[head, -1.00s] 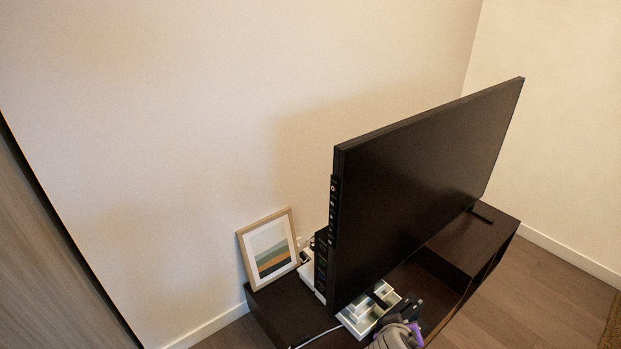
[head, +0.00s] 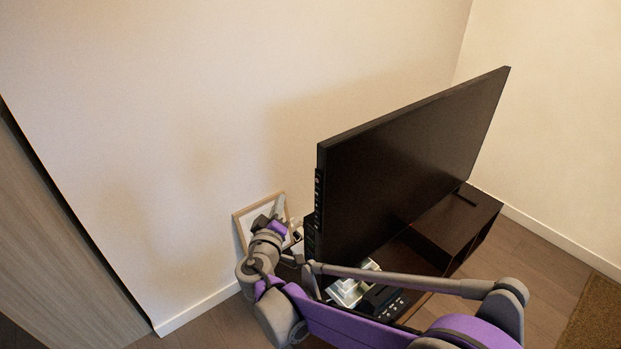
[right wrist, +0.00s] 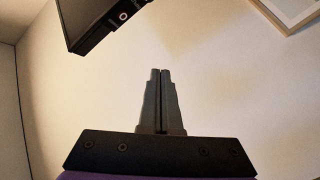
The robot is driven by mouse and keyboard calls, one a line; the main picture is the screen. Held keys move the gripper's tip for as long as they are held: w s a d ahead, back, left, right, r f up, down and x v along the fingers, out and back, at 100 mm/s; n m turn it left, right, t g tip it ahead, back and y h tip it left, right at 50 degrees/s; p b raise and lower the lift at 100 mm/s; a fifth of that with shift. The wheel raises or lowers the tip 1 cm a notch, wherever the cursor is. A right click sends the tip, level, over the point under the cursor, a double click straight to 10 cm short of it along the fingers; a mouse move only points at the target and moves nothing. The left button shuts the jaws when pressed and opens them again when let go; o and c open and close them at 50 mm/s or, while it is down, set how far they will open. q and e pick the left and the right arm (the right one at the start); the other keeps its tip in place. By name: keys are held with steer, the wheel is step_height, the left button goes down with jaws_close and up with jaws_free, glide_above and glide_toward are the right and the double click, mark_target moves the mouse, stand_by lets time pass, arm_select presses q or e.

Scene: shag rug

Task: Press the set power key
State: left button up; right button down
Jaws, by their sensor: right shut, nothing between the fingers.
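The set is a black flat television (head: 400,165) on a low dark stand. Its narrow left side carries a column of small keys, and the power key (head: 319,175) is at the top with a ring mark. In the right wrist view the power key (right wrist: 122,16) shows as a pale reddish ring on the set's edge at the upper left. My right gripper (right wrist: 160,72) is shut and empty, apart from the set, with bare wall behind its fingers. In the head view the right gripper (head: 264,221) is left of the set, before the picture frame, its fingertips unclear. My left gripper is out of view.
A framed picture (head: 240,238) leans on the wall at the stand's left end, partly hidden by my arm. A pale stepped object (head: 343,293) and a dark device with buttons (head: 386,302) sit on the stand (head: 470,216). The wall left of the set is clear.

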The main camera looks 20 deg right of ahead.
mark_target(318, 180)
steer(key=shift+d, duration=0.15)
steer(key=w+d, duration=0.3)
steer(key=d, duration=0.5)
stand_by(0.4)
steer(key=shift+d, duration=0.1)
stand_by(1.8)
steer(key=shift+w+d, duration=0.15)
steer(key=shift+d, duration=0.2)
steer(key=shift+w+d+p, duration=0.1)
steer(key=shift+d+p, duration=0.2)
stand_by(0.8)
steer(key=shift+a, duration=0.15)
steer(key=shift+s+a, duration=0.25)
steer(key=shift+a, duration=0.3)
